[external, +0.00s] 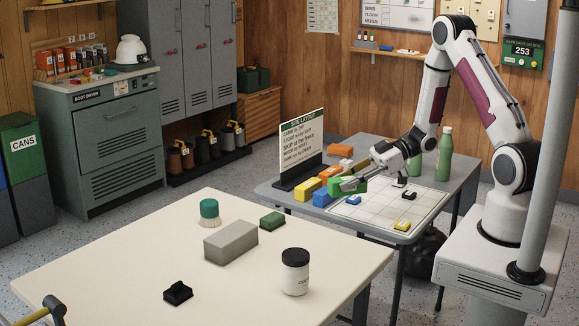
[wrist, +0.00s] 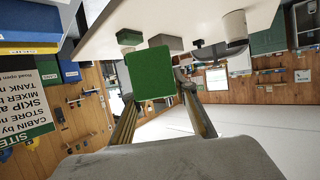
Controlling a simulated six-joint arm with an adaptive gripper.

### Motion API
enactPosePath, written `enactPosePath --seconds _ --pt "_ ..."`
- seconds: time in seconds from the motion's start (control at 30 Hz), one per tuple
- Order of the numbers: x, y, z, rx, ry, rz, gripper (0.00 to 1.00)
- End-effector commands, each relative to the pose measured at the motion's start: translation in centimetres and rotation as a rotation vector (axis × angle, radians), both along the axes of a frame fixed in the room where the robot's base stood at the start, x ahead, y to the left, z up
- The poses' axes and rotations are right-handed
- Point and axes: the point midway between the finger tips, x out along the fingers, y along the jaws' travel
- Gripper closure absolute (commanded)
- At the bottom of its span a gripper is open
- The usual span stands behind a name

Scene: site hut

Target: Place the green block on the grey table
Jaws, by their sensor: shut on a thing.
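The green block (external: 334,188) is held between the fingers of my gripper (external: 354,181), over the left part of the grey table (external: 462,172). In the wrist view the green block (wrist: 150,72) is in front, with a finger on each side. I cannot tell whether its underside touches the table. Orange, yellow and blue blocks (external: 308,188) lie close beside it on the left.
A white gridded sheet (external: 385,208) with small blocks covers the table's front. A sign (external: 301,150) stands behind left, and green bottles (external: 445,150) at the back right. The cream table (external: 110,260) in front holds a grey block (external: 231,242), a jar (external: 295,275) and a dark green item (external: 272,221).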

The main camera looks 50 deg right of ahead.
Motion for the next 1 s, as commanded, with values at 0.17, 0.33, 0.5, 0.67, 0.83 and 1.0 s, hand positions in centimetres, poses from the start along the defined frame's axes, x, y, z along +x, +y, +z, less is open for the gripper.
enactPosePath --seconds 0.17,0.33,0.5,0.67,0.83,1.0 --pt "-0.2 -2.5 0.0 0.0 0.0 -0.059 0.97" --pt "-0.5 -6.2 -0.1 0.001 0.001 -0.192 0.97" --pt "-0.8 -10.9 -0.1 0.0 0.002 -0.377 0.97" --pt "-1.3 -14.9 -0.3 0.0 0.002 -0.539 0.97" --pt "-2.2 -18.8 -0.6 0.001 0.001 -0.699 0.97" --pt "-3.2 -21.7 -1.0 0.0 0.002 -0.829 0.97"
